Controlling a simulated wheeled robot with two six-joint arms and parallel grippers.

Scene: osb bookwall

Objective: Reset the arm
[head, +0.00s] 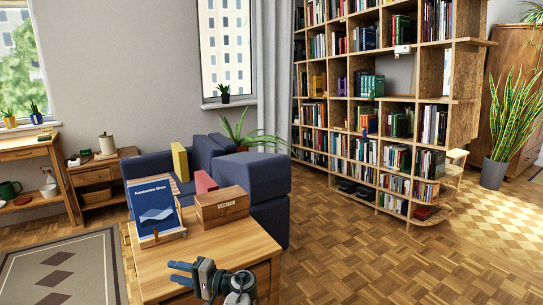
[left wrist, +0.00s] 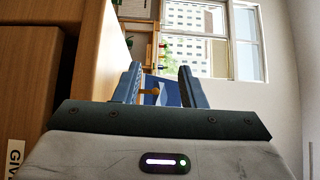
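My left gripper (head: 171,273) reaches in at the bottom of the head view, in front of the wooden side table (head: 150,268), its blue fingers pointing left. In the left wrist view the two fingers (left wrist: 160,86) stand apart with nothing held between them. A blue book (head: 153,206) stands propped on a small wooden stand on the table, and part of it shows beyond the fingers in the left wrist view (left wrist: 153,99). A wooden box (head: 222,210) with a pale label sits right of the book, apart from the gripper. My right gripper is not in view.
A blue armchair (head: 268,178) stands behind the table, with a yellow book (head: 180,162) and a red object (head: 205,182) at it. A tall bookcase (head: 447,85) fills the back right. The parquet floor (head: 350,265) right of the table is clear.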

